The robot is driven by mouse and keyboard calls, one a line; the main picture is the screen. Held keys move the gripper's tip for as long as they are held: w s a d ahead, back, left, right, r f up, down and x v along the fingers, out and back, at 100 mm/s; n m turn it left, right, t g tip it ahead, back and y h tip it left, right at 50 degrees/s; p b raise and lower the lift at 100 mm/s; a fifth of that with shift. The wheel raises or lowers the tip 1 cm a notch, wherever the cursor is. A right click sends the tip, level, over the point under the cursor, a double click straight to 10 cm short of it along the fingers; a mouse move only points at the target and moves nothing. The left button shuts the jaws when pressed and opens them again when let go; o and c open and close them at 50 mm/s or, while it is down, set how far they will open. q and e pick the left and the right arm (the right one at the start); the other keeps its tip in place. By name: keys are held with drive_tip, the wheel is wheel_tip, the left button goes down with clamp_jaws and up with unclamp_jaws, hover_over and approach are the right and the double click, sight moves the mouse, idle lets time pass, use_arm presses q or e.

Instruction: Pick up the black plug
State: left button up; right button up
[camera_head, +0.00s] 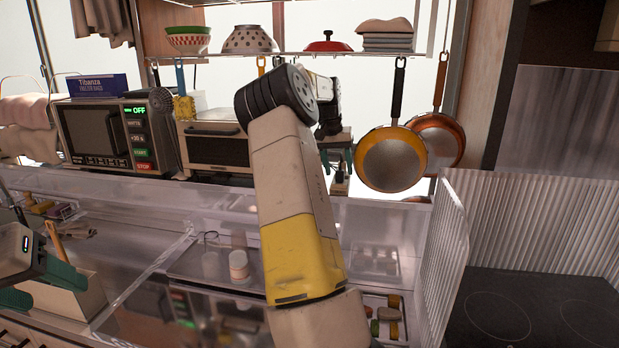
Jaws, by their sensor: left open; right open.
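My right arm reaches up across the middle of the head view, and its gripper (338,162) points down beyond the forearm, just right of the toaster oven. Its green fingers are apart. A small dark object (340,186), possibly the black plug, shows just below and between them; I cannot tell whether it touches them. My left gripper (42,287) is at the lower left edge, open, with green fingers spread beside a beige block-like holder. It is far from the dark object.
A microwave (92,135) and a toaster oven (219,150) stand on the back counter. Two pans (391,160) hang right of my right gripper. A shelf with bowls (248,39) is above. A clear panel edge and a corrugated panel (443,245) stand in front.

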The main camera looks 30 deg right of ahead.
drive_tip(key=shift+d+f, duration=0.1)
drive_tip(key=shift+f, duration=0.1)
clamp_jaws()
drive_tip(key=shift+d+r, duration=0.1)
drive_tip(key=shift+r, duration=0.05)
idle(0.3)
